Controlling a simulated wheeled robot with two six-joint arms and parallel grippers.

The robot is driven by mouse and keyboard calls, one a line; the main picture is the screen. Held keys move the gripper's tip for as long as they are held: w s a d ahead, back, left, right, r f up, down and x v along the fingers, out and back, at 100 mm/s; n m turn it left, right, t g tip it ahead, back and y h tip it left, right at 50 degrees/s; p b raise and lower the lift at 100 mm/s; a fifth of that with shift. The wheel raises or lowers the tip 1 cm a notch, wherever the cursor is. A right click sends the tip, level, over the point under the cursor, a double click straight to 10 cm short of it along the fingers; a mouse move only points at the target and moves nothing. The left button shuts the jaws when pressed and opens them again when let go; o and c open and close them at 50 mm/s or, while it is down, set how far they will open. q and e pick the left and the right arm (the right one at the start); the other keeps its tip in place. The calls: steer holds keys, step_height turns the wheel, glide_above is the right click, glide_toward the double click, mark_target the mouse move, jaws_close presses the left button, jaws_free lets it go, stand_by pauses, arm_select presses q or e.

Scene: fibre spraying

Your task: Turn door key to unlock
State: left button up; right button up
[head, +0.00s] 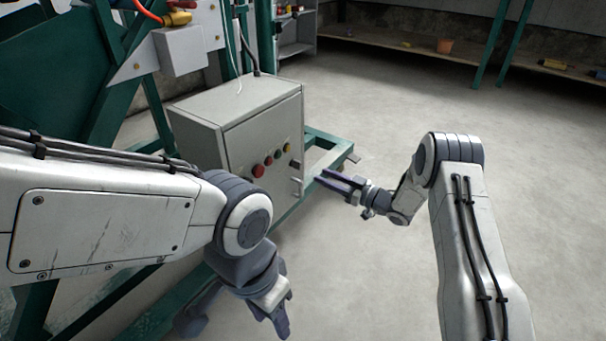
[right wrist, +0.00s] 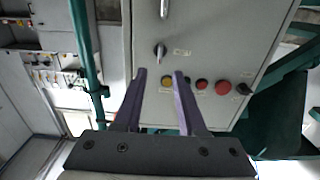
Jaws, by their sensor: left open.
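The grey control cabinet (head: 262,130) stands left of centre in the head view. A small dark door key (head: 295,163) sits on its door, above the handle (head: 297,186). In the right wrist view the key (right wrist: 160,50) lies just beyond the fingertips, in line with the gap between them. My right gripper (head: 325,178) is open and empty, pointing at the door and apart from the key; its two fingers (right wrist: 161,76) show in its wrist view. My left gripper (head: 238,318) is open and empty, low in front of the cabinet, pointing down.
A green steel frame (head: 325,140) surrounds the cabinet. A grey box with an orange hose (head: 180,50) is above. The concrete floor (head: 385,100) to the right is clear.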

mark_target(296, 165)
steer(key=b+x, duration=0.4)
steer(key=x, duration=0.4)
steer(key=shift+w+a, duration=0.2)
steer(key=shift+a, duration=0.1)
jaws_close()
